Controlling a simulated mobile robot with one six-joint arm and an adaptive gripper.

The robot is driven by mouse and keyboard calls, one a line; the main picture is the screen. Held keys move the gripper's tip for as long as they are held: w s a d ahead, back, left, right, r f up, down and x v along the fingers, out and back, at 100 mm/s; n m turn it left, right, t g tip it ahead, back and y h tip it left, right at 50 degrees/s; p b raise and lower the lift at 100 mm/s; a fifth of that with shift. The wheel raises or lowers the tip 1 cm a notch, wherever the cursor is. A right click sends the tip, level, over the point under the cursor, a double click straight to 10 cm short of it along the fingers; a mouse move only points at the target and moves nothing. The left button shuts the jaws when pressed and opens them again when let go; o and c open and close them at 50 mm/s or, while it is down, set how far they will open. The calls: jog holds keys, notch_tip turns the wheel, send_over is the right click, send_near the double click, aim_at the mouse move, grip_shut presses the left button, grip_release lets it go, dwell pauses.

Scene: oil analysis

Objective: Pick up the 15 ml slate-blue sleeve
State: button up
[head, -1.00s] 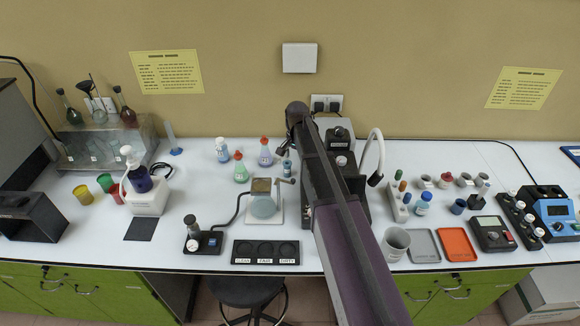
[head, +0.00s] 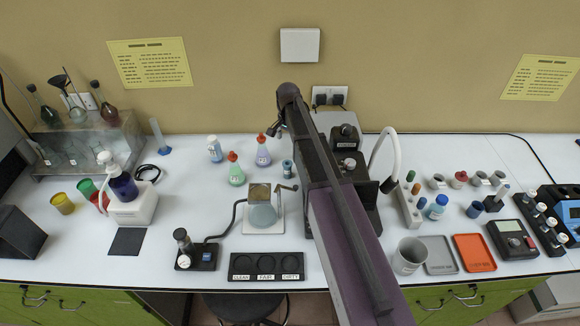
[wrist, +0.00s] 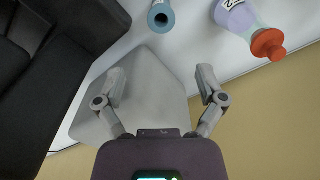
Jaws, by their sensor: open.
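The slate-blue sleeve (head: 287,168) stands on the white bench, right of the lilac flask and behind the square-topped stand. In the wrist view the sleeve (wrist: 160,17) is cut by the top edge, and its round opening shows. My gripper (head: 275,130) is above the back of the bench, up and slightly left of the sleeve in the head view. In the wrist view my gripper (wrist: 161,84) has its fingers spread wide with nothing between them. The sleeve lies beyond the fingertips, roughly centred between them and apart from both.
The lilac flask (head: 263,151) with a red stopper is close by on the left; it also shows in the wrist view (wrist: 238,17). A green flask (head: 236,170) stands beside it. A dark instrument (head: 345,160) stands on the right. The wall is close behind.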

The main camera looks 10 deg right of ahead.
aim_at(288, 167)
jog(key=shift+w, duration=0.1)
dwell(0.3)
notch_tip(288, 167, down, 9)
jog(key=b, duration=0.8)
jog(key=shift+r+b, duration=0.2)
jog(key=shift+b, duration=0.1)
jog(key=shift+f, duration=0.1)
dwell(0.3)
jog(key=shift+a+f+b, duration=0.15)
jog(key=shift+f+b, duration=2.4)
jog(key=shift+b, duration=0.05)
